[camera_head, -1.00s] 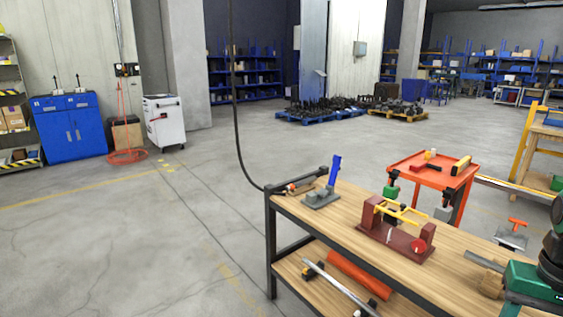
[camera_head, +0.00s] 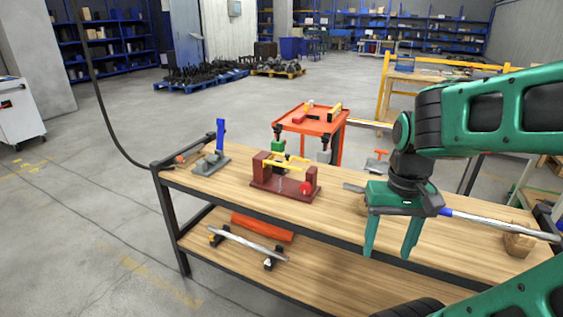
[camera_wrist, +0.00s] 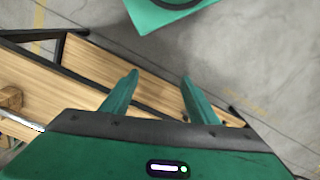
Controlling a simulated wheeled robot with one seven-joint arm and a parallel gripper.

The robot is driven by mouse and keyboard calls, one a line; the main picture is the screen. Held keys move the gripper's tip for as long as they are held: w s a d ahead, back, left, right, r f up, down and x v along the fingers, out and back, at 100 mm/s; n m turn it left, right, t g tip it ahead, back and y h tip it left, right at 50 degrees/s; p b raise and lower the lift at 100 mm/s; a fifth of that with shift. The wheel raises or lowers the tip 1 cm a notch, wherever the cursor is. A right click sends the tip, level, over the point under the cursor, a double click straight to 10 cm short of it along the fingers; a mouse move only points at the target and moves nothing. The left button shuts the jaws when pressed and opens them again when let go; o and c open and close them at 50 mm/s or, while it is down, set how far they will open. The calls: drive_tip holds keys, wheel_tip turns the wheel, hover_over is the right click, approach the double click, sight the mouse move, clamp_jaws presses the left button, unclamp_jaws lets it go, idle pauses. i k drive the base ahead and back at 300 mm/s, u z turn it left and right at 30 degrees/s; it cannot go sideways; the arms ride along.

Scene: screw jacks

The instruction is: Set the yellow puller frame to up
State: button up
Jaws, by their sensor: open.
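A dark red screw jack fixture (camera_head: 285,187) stands on the wooden bench top, left of my gripper in the head view. Its yellow puller frame (camera_head: 287,164) lies across the top between the two end blocks, looking about level. A red knob (camera_head: 306,188) is at its right end. My gripper (camera_head: 391,250) is open and empty, fingers pointing down, at the front edge of the bench to the right of the fixture. The wrist view shows its two spread fingers (camera_wrist: 159,84) with nothing between them. The fixture is not in the wrist view.
A blue-handled clamp (camera_head: 214,155) stands at the bench's left end. A metal bar (camera_head: 495,222) lies on wooden blocks at the right. The lower shelf holds a red tube (camera_head: 262,227) and a grey rod (camera_head: 246,241). An orange cart (camera_head: 309,124) stands behind.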

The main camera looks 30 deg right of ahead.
sight(286, 161)
drive_tip(key=z, duration=0.05)
drive_tip(key=i, duration=0.95)
drive_tip(key=u, duration=0.05)
